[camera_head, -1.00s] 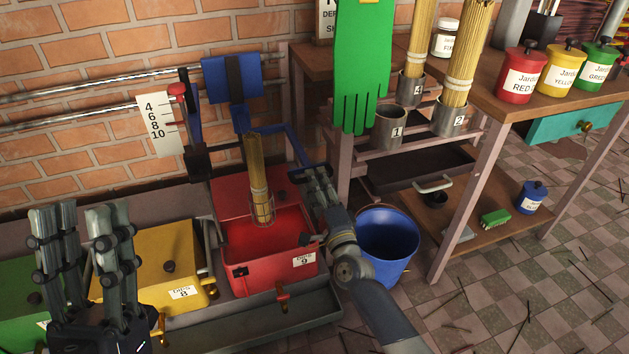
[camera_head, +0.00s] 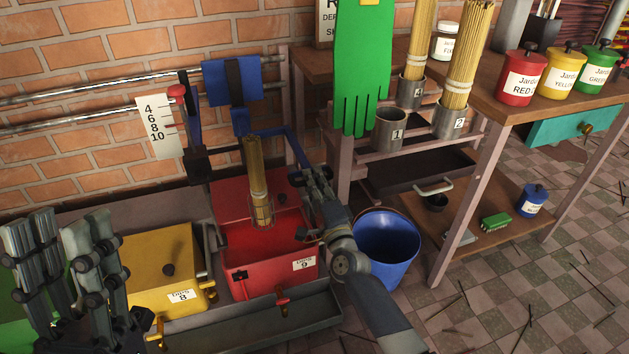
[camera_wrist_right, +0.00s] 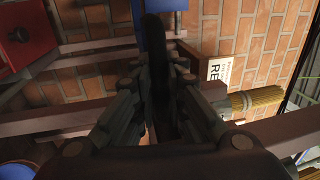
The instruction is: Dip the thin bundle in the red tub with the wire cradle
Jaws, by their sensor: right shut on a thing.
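The thin bundle (camera_head: 254,165) of tan sticks stands nearly upright in the wire cradle (camera_head: 262,214), over the open red tub (camera_head: 265,272) labelled 9. I cannot tell whether its lower end touches the dye. A blue bracket (camera_head: 270,132) reaches from the rail carriage toward my right gripper. My right gripper (camera_head: 313,180) is at the tub's back right corner, shut on a dark handle (camera_wrist_right: 155,60) that shows between its fingers in the wrist view. My left gripper (camera_head: 52,250) is at the lower left, empty, its fingers spread apart.
A yellow tub (camera_head: 150,265) stands left of the red one, with a green tub (camera_head: 15,325) beyond. A blue bucket (camera_head: 388,250) stands to the right. A number scale (camera_head: 157,125) hangs by the rails. A grey trough (camera_head: 250,325) runs in front. The rack (camera_head: 400,158) holds metal cups.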

